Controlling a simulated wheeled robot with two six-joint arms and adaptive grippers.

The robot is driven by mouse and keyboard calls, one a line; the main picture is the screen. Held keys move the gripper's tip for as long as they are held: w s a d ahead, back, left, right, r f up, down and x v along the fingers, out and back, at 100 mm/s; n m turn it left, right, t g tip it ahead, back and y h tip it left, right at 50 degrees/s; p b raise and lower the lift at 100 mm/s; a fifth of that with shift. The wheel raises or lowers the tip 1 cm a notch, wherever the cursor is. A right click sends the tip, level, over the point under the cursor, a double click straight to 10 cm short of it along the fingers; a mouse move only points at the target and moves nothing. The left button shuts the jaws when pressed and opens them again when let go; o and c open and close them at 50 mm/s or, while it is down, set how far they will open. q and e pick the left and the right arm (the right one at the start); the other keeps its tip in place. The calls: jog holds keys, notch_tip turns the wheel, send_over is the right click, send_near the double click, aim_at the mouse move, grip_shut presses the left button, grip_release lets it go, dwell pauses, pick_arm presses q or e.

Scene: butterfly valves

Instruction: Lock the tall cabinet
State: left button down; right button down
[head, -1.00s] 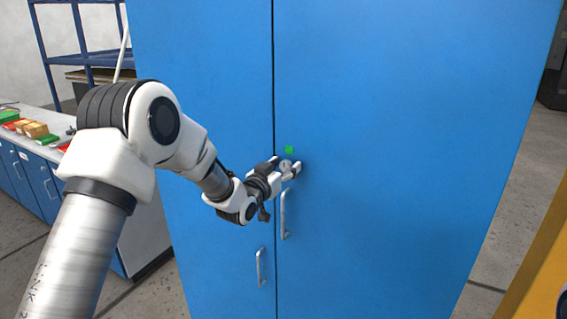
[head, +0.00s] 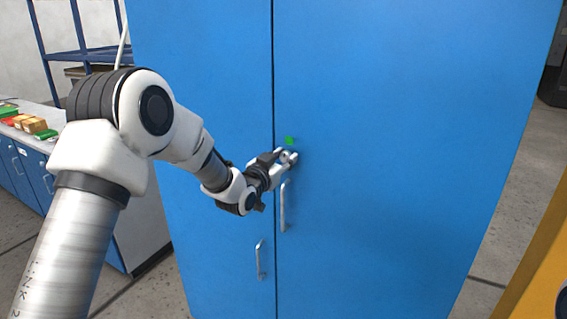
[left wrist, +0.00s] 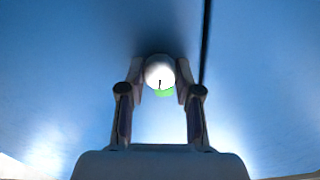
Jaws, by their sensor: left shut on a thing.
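The tall blue cabinet (head: 400,120) fills the middle of the head view. Its two doors meet at a dark vertical seam. A small round silver lock (head: 287,155) sits on the right door, just right of the seam, above that door's handle (head: 284,205). A green mark (head: 289,141) shows just above the lock. My left gripper (head: 288,158) is shut on the lock. In the left wrist view, the lock (left wrist: 160,72) with a dark upright slot sits between the fingertips (left wrist: 161,84); the green mark (left wrist: 164,93) shows below it. My right gripper is out of view.
A lower handle (head: 260,260) is on the left door, below my left arm. A counter (head: 50,130) with several small boxes stands at the left, before a blue rack (head: 85,30). A yellow surface (head: 540,265) borders the right. Bare floor shows between it and the cabinet.

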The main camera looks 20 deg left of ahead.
pick_arm(q)
jog(key=m+b, duration=1.3)
jog(key=shift+d+f, duration=0.1)
jog(key=shift+f, duration=0.3)
jog(key=shift+r+m+b, duration=0.15)
jog(key=shift+m+b, duration=1.45)
jog(key=shift+b, duration=0.05)
jog(key=c, duration=0.8)
grip_release()
jog(key=shift+s+r, duration=0.1)
jog(key=s, duration=0.7)
jog(key=s+a, duration=0.1)
jog(key=s, duration=0.3)
jog(key=shift+s, duration=0.35)
